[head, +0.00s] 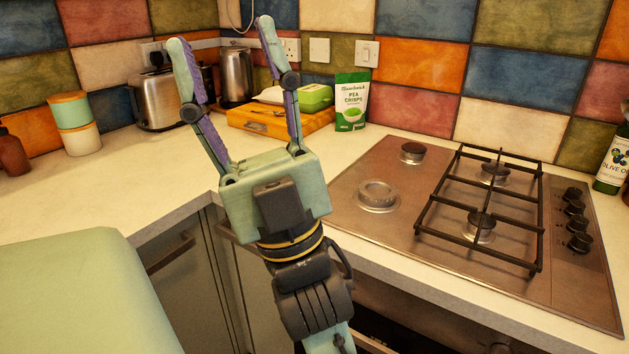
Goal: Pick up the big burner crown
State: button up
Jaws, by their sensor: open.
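The big burner crown appears to be the pale metal ring (378,193) on the front left burner of the hob. It lies flat with its open top showing, and no dark cap covers it. My gripper (221,34) is open and empty, its two fingers spread and pointing up and away in the head view. It is to the left of the crown and apart from it. My gripper's body hides part of the worktop behind it.
The hob (390,240) also bears a dark-capped burner (412,152), a black pan grate (484,251) and knobs (578,220). The left worktop has free room.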

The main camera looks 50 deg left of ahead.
aim_at(376, 191)
jog(key=i+u, duration=0.1)
jog(key=u, duration=1.45)
